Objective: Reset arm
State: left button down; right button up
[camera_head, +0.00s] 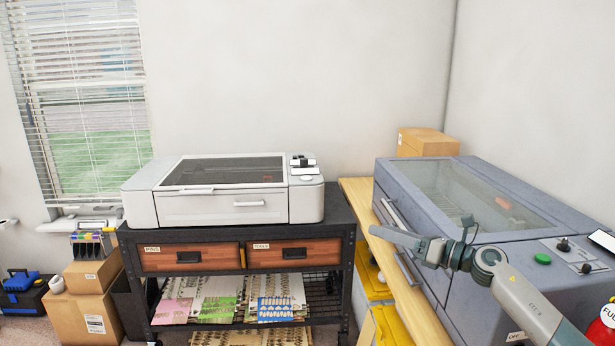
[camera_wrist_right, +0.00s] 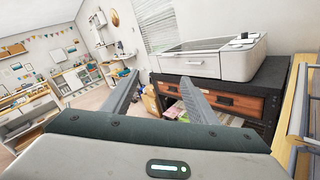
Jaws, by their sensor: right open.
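My right arm comes in from the lower right in the head view. Its gripper (camera_head: 385,234) points left, in front of the grey-blue machine and to the right of the black cart. In the right wrist view the two fingers of the gripper (camera_wrist_right: 160,85) stand apart with nothing between them. Beyond them are the cart and the room. My left gripper is not seen in either view.
A white lidded machine (camera_head: 239,208) stands on the black cart (camera_head: 340,215), which has drawers and sheet stock (camera_head: 280,293). The grey-blue machine (camera_head: 432,274) with a glass lid is at right, beside a wooden ledge (camera_head: 356,196). Cardboard boxes (camera_head: 84,312) stand at left.

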jog(key=s+d+f+m+t+h, duration=0.2)
jog(key=s+f+m+h, duration=0.6)
jog(key=s+f+m, duration=0.6)
jog(key=s+d+f+m+t+h, duration=0.15)
jog(key=s+f+m+h, duration=0.6)
jog(key=f+m, duration=0.75)
jog(key=s+f+m+g, duration=0.3)
jog(key=s+m+g, duration=0.1)
jog(key=s, duration=0.7)
jog(key=s+a+f+m+g+y, duration=0.1)
jog(key=s+f+m+g, duration=0.25)
jog(key=s, duration=0.85)
jog(key=s+f+m+g, duration=0.3)
jog(key=s+g, duration=0.1)
jog(key=s, duration=0.7)
notch_tip(320, 180, down, 31)
jog(key=s+g+b, duration=0.1)
jog(key=b, duration=0.3)
jog(key=s+d+f+g+b, duration=0.1)
jog(key=s+d+f+b, duration=0.1)
jog(key=s+f, duration=1.6)
notch_tip(320, 180, down, 3)
jog(key=shift+d+r+b, duration=0.15)
jog(key=shift+d+b, duration=0.2)
jog(key=shift+d, duration=0.2)
